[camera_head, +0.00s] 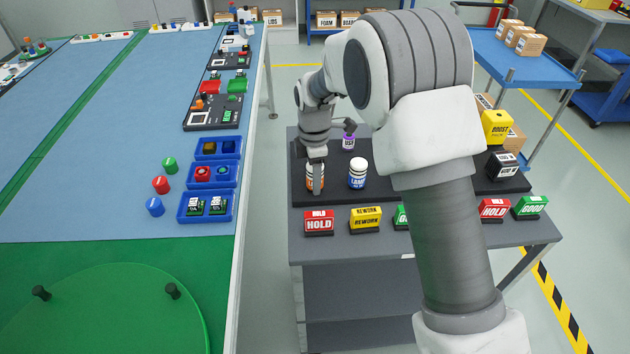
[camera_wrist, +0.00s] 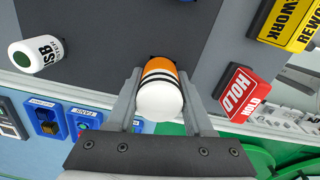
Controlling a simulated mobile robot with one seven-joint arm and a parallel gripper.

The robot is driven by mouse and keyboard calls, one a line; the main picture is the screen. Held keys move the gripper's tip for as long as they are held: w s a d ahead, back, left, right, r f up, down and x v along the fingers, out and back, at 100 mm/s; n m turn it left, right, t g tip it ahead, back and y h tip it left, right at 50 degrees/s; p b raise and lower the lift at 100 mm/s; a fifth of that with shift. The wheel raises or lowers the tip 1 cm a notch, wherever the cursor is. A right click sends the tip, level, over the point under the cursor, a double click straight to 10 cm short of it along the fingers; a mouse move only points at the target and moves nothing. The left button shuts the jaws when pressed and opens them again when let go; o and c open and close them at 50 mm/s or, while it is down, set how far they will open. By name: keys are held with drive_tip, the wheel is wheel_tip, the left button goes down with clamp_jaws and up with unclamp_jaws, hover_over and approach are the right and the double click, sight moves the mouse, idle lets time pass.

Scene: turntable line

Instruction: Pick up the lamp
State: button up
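My gripper (camera_head: 315,170) points down around this orange can, not the bottle. In the wrist view, the orange can (camera_wrist: 160,98) lies between my two fingers (camera_wrist: 160,90), white end towards the camera. The fingers look close against its sides, but contact is unclear. The lamp bottle is not clearly visible in the wrist view.
A purple-topped container (camera_head: 348,142) stands behind the bottle. Red HOLD (camera_head: 319,222) and yellow REWORK (camera_head: 366,219) blocks line the front. Blue trays (camera_head: 207,206) lie on the line to the left.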

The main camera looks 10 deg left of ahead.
clamp_jaws()
drive_tip(key=shift+r, duration=0.15)
